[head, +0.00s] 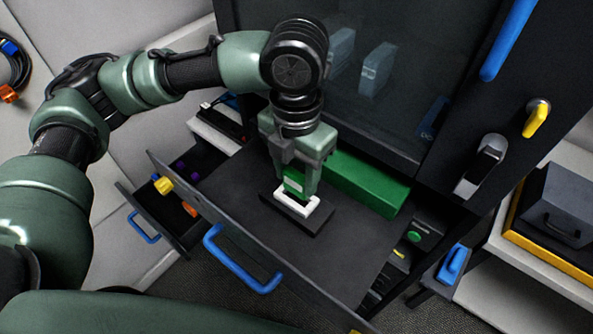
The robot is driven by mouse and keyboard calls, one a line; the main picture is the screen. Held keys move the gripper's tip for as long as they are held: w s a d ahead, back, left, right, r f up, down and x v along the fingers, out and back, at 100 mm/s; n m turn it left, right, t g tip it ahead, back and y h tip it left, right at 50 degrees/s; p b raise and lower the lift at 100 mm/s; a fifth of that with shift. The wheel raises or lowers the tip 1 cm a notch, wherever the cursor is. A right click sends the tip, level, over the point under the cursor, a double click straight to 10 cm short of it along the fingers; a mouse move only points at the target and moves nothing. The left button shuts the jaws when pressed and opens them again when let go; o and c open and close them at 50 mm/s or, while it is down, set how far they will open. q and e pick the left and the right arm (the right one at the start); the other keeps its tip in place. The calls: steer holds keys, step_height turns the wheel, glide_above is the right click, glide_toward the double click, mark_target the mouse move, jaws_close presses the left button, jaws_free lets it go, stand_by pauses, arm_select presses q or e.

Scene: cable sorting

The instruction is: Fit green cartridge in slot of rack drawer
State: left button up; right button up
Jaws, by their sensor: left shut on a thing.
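The rack drawer (245,210) is pulled out below the dark glass-fronted cabinet, with a blue handle on its front. A dark block with a white-rimmed slot (297,205) sits in the drawer. My left gripper (298,183) points down over it and is shut on the green cartridge (293,187). The cartridge's lower end is at the white rim; I cannot tell how deep it sits in the slot. The fingers hide part of the cartridge. My right gripper is not in view.
A long green block (365,183) lies at the drawer's back right. A smaller open drawer (160,215) at the left holds small coloured items. A blue handle (243,262) sticks out in front. A grey case (553,208) stands on the right.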

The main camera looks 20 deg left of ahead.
arm_select(q)
steer(key=shift+p, duration=0.4)
steer(key=shift+f, duration=1.4)
stand_by(1.9)
steer(key=o, duration=1.4)
steer(key=shift+o, duration=0.4)
steer(key=o, duration=0.4)
